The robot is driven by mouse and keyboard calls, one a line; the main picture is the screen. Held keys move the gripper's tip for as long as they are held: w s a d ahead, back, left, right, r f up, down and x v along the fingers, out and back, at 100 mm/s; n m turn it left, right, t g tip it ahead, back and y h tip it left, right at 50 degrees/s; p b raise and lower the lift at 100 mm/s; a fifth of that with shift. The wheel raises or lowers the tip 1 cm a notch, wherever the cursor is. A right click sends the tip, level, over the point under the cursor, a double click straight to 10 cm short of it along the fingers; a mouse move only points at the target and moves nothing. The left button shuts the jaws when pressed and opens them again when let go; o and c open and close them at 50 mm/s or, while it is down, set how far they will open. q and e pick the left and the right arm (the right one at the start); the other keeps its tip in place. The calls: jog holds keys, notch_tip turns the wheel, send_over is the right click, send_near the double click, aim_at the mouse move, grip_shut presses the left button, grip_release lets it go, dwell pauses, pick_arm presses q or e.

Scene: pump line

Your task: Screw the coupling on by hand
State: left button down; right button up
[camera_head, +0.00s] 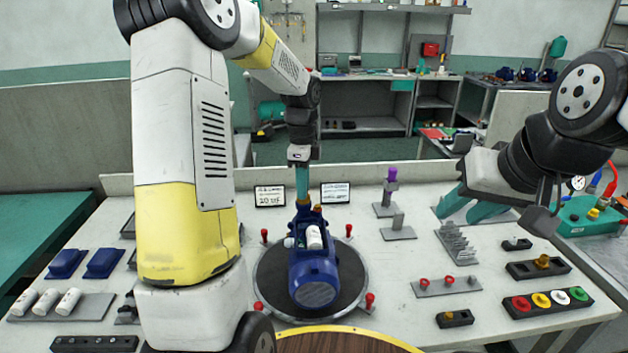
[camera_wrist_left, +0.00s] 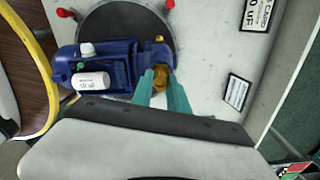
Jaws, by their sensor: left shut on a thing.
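The blue pump (camera_head: 313,262) lies on a round dark turntable (camera_head: 344,297) in the middle of the bench. A white cylinder (camera_head: 314,238) sits on its side. The brass coupling (camera_wrist_left: 160,76) is at the end of the pump in the left wrist view. My left gripper (camera_head: 302,196) reaches down over the pump's far end, its teal fingers shut on the coupling; they also show in the left wrist view (camera_wrist_left: 163,90). The fingers hide part of the coupling, and I cannot tell how far it sits on the thread. My right gripper (camera_head: 460,207) hangs over the right of the bench, teal fingers apart with nothing seen between them.
Red knobs (camera_head: 370,299) stand around the turntable. To the right are a stand with a purple top (camera_head: 391,182), a grey rack (camera_head: 456,244) and a black tray of coloured caps (camera_head: 547,301). White cylinders lie at the left (camera_head: 47,302). Two label cards (camera_head: 270,196) stand behind the pump.

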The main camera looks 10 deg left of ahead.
pick_arm(q)
jog(key=shift+m, duration=0.3)
jog(key=m, duration=0.3)
jog(key=c, duration=1.3)
grip_release()
jog(key=shift+c, duration=0.2)
jog(key=shift+n, duration=1.6)
jog(key=shift+n, duration=1.7)
